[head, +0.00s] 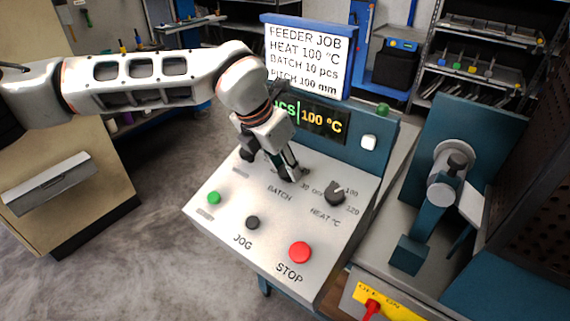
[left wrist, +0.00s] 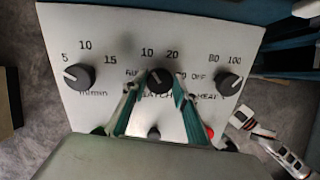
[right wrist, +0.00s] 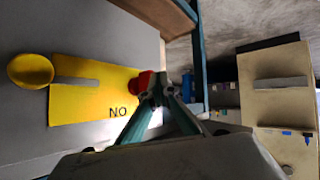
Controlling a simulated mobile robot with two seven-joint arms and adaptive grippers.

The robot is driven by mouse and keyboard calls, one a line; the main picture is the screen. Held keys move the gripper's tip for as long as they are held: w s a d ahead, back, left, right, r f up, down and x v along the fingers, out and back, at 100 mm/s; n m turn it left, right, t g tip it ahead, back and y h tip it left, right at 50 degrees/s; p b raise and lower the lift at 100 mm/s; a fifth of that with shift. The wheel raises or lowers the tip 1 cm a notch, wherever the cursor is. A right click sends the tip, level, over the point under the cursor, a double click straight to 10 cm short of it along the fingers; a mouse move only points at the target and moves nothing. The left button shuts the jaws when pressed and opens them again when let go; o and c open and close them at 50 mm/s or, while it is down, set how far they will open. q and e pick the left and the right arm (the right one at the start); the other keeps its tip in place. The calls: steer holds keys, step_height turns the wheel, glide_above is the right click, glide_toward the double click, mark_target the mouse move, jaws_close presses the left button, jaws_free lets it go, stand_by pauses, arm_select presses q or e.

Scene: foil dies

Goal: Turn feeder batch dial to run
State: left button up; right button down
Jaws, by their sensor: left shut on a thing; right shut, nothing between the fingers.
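The batch dial (left wrist: 160,83) is a black knob on the feeder's pale panel (head: 240,220), the middle of three knobs in the left wrist view. My left gripper (left wrist: 157,88) is shut on it, one finger on each side. Its white pointer slants up and left, towards the 10 mark; the lower labels are partly hidden by the fingers. In the head view my left gripper (head: 290,172) covers most of the dial. My right gripper (right wrist: 160,98) is shut and empty beside a red knob (right wrist: 143,82) on a yellow plate (right wrist: 90,90); contact is unclear.
The heat dial (head: 335,193) is to the right of the batch dial, and the speed dial (left wrist: 79,77) to its left. A red STOP button (head: 300,252), black JOG button (head: 252,222) and green button (head: 214,197) sit nearer. A job sign (head: 305,58) stands above the display (head: 322,120).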

arm_select(q)
steer(key=n, duration=0.3)
steer(key=shift+n+p, duration=0.3)
steer(key=shift+p, duration=0.1)
steer(key=shift+n+t, duration=0.3)
steer(key=shift+n, duration=0.6)
steer(key=n, duration=0.3)
steer(key=shift+y, duration=0.3)
steer(key=shift+n, duration=1)
steer(key=shift+a+n, duration=0.1)
steer(key=shift+n, duration=0.3)
arm_select(e)
steer(key=shift+a+r, duration=0.2)
steer(key=shift+r, duration=0.3)
arm_select(q)
steer(key=o, duration=1.1)
arm_select(e)
steer(key=shift+s+f, duration=0.15)
steer(key=shift+f, duration=0.05)
